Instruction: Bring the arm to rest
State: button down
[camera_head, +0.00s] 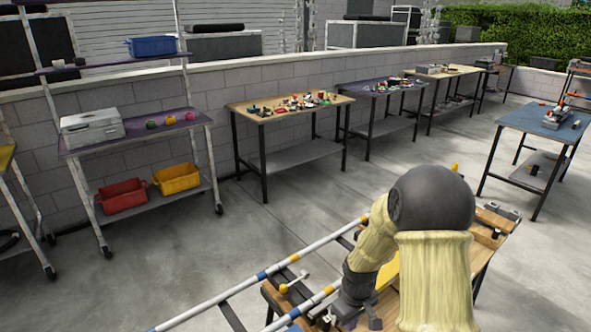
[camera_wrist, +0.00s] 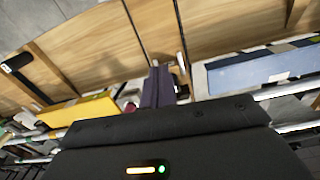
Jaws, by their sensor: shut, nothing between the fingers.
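My arm reaches down over a wooden workbench in the head view, with a dark rounded joint and cream sleeves in front of the bench. My gripper (camera_head: 350,315) is at its lower end, low over the bench's near part. In the wrist view my gripper (camera_wrist: 158,85) shows as narrow dark fingers close together, with nothing seen between them. The wooden bench top (camera_wrist: 90,48) spreads out beyond the fingers. Part of the bench is hidden by my arm in the head view.
White rails with coloured bands (camera_head: 262,277) run by the bench. A yellow object (camera_wrist: 80,109) and a blue tray-like object (camera_wrist: 265,68) lie to either side of the fingers. A table with small parts (camera_head: 250,106) and a shelf cart (camera_head: 190,135) stand farther back. Open concrete floor lies between.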

jog(key=s+r+m+t+p, duration=0.1)
jog(key=s+r+m+p, duration=0.2)
jog(key=s+r, duration=0.3)
jog(key=s+r+m+t+p, duration=0.1)
jog(key=s+r+m+p, duration=0.2)
jog(key=r, duration=1.2)
jog(key=s+p, duration=0.1)
jog(key=s, duration=0.2)
jog(key=shift+s+p, duration=0.3)
jog(key=shift+s, duration=0.1)
jog(key=shift+r, duration=0.1)
